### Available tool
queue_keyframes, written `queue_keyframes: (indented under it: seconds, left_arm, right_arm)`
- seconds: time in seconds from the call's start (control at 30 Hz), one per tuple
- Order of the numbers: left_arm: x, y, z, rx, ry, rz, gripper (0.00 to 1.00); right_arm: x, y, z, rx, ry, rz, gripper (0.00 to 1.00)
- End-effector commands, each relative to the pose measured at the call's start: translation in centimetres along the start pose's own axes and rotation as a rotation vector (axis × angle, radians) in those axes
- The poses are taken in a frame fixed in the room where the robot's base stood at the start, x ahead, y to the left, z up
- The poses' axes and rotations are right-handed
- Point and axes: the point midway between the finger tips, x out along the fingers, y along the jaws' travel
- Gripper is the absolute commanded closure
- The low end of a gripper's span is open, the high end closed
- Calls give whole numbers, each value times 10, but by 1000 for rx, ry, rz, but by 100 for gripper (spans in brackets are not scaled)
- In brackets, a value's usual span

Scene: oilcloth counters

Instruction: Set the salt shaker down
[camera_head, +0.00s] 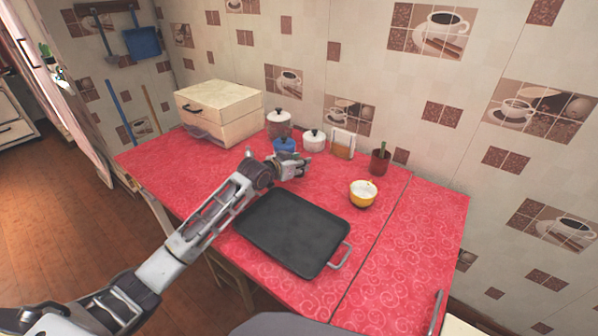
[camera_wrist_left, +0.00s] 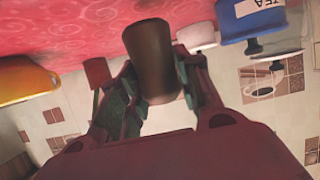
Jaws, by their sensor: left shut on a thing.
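The salt shaker (camera_wrist_left: 148,50) shows as a dark brown, slightly tapered cylinder in the left wrist view, where the picture is upside down. My left gripper (camera_head: 302,164) is shut on it, with a finger at each side. One end of the shaker overlaps the red counter (camera_wrist_left: 70,28) in that view; I cannot tell whether it touches. In the head view the gripper is low over the counter (camera_head: 399,260), behind the black tray, and the shaker is not clearly visible. My right gripper is not in view.
A black tray (camera_head: 290,232) lies in front of the gripper. A yellow bowl (camera_head: 362,194) is to the right. A bread box (camera_head: 219,109) stands back left.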

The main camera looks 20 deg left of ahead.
Motion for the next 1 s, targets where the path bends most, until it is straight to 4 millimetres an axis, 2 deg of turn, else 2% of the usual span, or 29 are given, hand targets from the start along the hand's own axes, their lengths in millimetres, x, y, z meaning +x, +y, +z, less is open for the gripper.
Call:
queue_keyframes:
  seconds: [0.13,0.33,0.53,0.83,0.87,1.0]
  left_arm:
    - [6,0,15,-1,-4,0,90]
    - [12,0,30,-1,-2,0,90]
    - [13,0,32,0,0,0,90]
    - [14,0,34,0,-1,0,90]
    - [14,0,35,0,-1,0,63]
    - [14,0,35,0,-1,0,45]
  right_arm:
    - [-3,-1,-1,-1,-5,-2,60]
    - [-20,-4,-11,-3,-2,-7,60]
    - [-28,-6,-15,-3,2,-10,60]
    - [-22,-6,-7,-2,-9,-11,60]
    - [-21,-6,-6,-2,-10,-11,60]
    - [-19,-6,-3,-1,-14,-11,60]
